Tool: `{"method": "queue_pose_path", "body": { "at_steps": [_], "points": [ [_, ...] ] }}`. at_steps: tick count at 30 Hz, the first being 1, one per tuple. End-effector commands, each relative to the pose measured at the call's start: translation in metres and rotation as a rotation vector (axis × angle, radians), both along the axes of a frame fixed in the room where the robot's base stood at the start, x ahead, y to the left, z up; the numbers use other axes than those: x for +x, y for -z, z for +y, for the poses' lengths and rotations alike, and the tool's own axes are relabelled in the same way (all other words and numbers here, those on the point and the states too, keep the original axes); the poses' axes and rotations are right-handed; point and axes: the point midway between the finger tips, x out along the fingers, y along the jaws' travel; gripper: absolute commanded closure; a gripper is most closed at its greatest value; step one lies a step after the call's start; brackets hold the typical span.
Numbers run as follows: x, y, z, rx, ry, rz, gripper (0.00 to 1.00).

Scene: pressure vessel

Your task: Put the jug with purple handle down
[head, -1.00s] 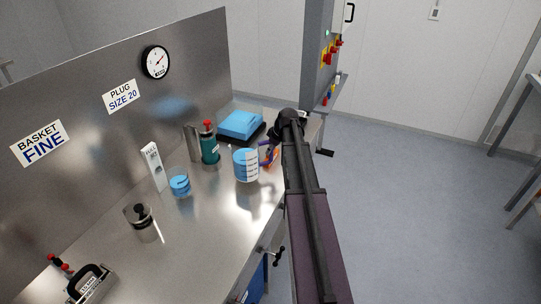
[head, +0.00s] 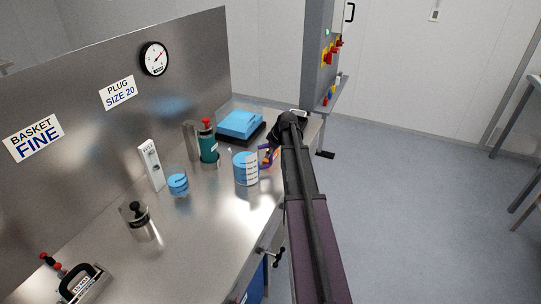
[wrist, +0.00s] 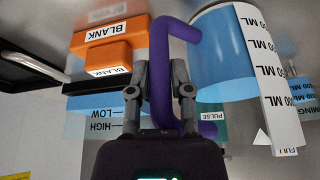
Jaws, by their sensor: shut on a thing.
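The jug with the purple handle (head: 245,170) is a clear cylinder with blue contents and a white measuring scale. It is upright over the right part of the steel bench; I cannot tell whether its base touches the bench. My gripper (wrist: 158,92) is shut on the purple handle (wrist: 161,65), which runs between its two fingers in the wrist view. The jug's body (wrist: 225,50) is to the right of the fingers there. In the head view my arm partly hides the gripper and handle.
Left of the jug are a green bottle with a red top (head: 209,150), a small blue-filled beaker (head: 178,184) and a metal canister (head: 138,224). Orange BLANK blocks (wrist: 105,48) are near the gripper. The bench front has free room.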

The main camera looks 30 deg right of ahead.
Motion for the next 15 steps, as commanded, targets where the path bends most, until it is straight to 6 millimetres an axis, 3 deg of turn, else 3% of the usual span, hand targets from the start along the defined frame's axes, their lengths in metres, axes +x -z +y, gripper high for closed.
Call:
{"method": "queue_pose_path", "body": {
  "at_steps": [10, 11, 13, 15],
  "points": [
    [0.0001, 0.004, 0.0001, 0.0, 0.0, 0.0, 1.0],
    [0.0, 0.0027, 0.0, 0.0, 0.0, 0.0, 0.64],
    [0.0, 0.0025, 0.0, 0.0, 0.0, 0.0, 0.43],
    [0.0001, 0.0025, 0.0001, 0.0, 0.0, 0.0, 0.39]
  ]
}}
